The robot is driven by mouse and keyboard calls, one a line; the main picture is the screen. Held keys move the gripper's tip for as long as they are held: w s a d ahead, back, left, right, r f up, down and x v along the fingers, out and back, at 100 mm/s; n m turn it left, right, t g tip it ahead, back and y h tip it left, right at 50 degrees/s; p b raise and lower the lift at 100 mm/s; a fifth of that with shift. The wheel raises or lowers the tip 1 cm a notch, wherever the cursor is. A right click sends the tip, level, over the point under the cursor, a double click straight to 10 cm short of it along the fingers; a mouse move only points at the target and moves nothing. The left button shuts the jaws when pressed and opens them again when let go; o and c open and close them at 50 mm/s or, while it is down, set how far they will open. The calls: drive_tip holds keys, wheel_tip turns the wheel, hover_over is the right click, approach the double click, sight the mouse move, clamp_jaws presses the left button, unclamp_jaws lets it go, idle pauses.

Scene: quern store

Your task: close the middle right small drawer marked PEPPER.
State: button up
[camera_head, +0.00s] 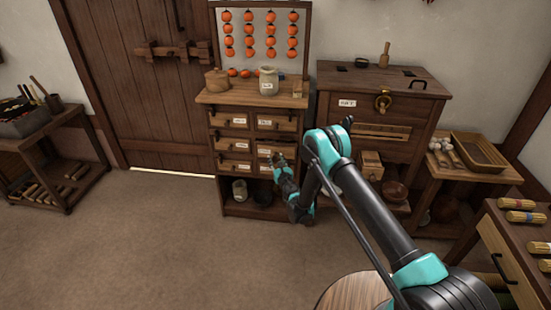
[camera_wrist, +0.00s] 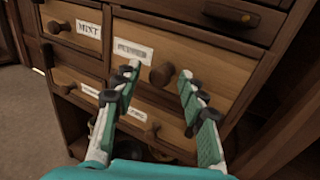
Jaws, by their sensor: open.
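The PEPPER drawer (camera_wrist: 205,75) is a pale wooden front with a white label and a round dark knob (camera_wrist: 162,74) in the wrist view. Its label is blurred. In the head view it is the middle right small drawer (camera_head: 284,151) of the cabinet. My gripper (camera_wrist: 160,71) is open in front of this drawer, with one finger to each side of the knob in the picture. I cannot tell whether the fingertips touch the front, or how far the drawer stands out. In the head view my gripper (camera_head: 280,163) is low before the cabinet's right side.
The MINT drawer (camera_wrist: 70,28) is left of the PEPPER drawer. Another labelled drawer with a knob (camera_wrist: 151,132) is below, partly behind my fingers. A larger chest (camera_head: 370,115) stands right of the cabinet, with a small wooden box (camera_head: 371,165) beneath. The floor (camera_head: 140,240) at left is clear.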

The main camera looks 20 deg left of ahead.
sight(277, 154)
drive_tip(key=shift+c, duration=0.6)
clamp_jaws()
drive_tip(key=shift+w+a, duration=0.25)
drive_tip(key=shift+w, duration=0.75)
drive_tip(key=shift+w+a, duration=0.2)
drive_tip(key=shift+w, duration=0.75)
drive_tip(key=shift+o, duration=0.6)
unclamp_jaws()
drive_tip(key=shift+s, duration=0.1)
